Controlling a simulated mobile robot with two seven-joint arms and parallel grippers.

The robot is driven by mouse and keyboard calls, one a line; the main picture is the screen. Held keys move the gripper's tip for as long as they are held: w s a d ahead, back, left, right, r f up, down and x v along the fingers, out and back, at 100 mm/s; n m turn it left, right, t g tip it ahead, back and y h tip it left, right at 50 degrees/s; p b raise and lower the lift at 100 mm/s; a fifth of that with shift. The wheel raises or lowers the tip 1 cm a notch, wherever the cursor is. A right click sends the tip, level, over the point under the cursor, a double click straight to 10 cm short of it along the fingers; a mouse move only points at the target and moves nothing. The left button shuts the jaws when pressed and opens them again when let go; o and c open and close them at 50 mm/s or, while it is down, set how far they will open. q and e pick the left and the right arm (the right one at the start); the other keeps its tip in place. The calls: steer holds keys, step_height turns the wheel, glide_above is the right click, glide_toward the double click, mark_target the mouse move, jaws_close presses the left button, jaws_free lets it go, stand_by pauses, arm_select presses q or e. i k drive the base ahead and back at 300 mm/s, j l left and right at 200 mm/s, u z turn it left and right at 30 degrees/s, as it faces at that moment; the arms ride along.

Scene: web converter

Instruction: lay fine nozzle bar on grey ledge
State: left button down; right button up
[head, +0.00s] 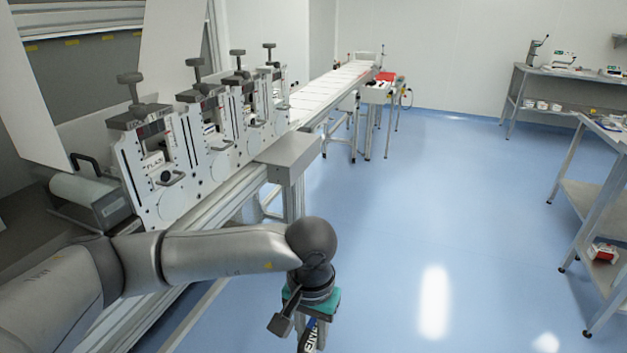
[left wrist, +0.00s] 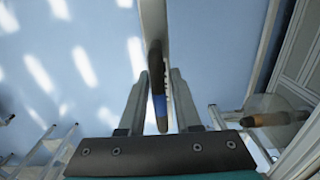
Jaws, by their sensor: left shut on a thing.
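My left gripper (head: 315,325) points down over the blue floor at the bottom middle of the head view. It is shut on a thin dark bar with white lettering (head: 308,337), which I take to be the fine nozzle bar. In the left wrist view the bar (left wrist: 157,88) stands edge-on between the two fingers, with a blue patch near them. The lower end of the bar is cut off in the head view. A grey ledge (head: 290,150) juts from the machine frame, above and beyond my left gripper and apart from it. My right gripper is not in view.
Several upright grey stations with black knobs (head: 160,165) line the machine frame left of the ledge. A long conveyor (head: 335,85) runs away behind them. Shelved tables (head: 590,205) stand at the right. The floor (head: 430,200) between is clear.

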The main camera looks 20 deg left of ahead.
mark_target(292, 146)
steer(key=i, duration=2.35)
steer(key=i+u, duration=0.3)
steer(key=i+l+u, duration=0.3)
steer(key=i+j, duration=0.1)
steer(key=i, duration=0.05)
